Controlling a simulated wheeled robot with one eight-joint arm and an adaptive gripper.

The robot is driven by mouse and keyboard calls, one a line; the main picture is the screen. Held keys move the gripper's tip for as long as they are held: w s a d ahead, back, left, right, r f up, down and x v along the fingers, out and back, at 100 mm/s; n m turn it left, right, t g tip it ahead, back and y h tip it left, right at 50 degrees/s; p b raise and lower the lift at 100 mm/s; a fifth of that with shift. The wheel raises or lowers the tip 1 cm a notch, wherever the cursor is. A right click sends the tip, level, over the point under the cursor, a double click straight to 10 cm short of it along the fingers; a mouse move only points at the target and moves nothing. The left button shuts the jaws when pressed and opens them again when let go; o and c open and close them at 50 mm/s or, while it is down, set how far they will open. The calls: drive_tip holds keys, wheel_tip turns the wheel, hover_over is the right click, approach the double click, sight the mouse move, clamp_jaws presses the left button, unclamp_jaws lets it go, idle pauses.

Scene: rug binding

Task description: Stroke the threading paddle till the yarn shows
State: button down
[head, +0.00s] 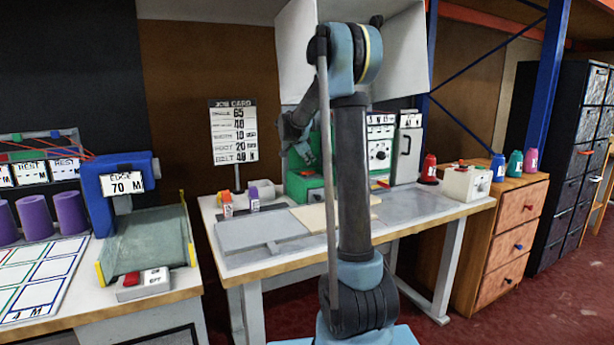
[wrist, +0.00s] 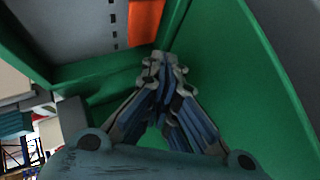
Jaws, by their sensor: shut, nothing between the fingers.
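A green machine (head: 301,190) stands on the middle table, partly hidden behind my arm. My gripper (head: 306,156) is up against its front in the head view, small and dark there. In the wrist view my gripper (wrist: 163,60) is shut and empty, its fingertips together inside the machine's green walls (wrist: 240,75). A flat orange piece (wrist: 146,22) lies just beyond and left of the fingertips, beside a grey panel (wrist: 75,28). It may be the threading paddle; I cannot tell whether the fingertips touch it. I can make out no yarn at the machine.
A job card (head: 232,130) stands behind the table. Small orange (head: 226,205) and purple (head: 254,199) items sit at the table's left. A white box (head: 466,183) is at its right end. A bench with a blue machine (head: 100,200) is at left, a wooden drawer unit (head: 510,218) at right.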

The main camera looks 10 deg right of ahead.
sight(309, 172)
drive_tip(key=shift+r, duration=1.65)
idle(0.8)
wheel_tip(309, 172, up, 4)
drive_tip(key=shift+f, duration=0.2)
drive_tip(key=shift+f, duration=4.4)
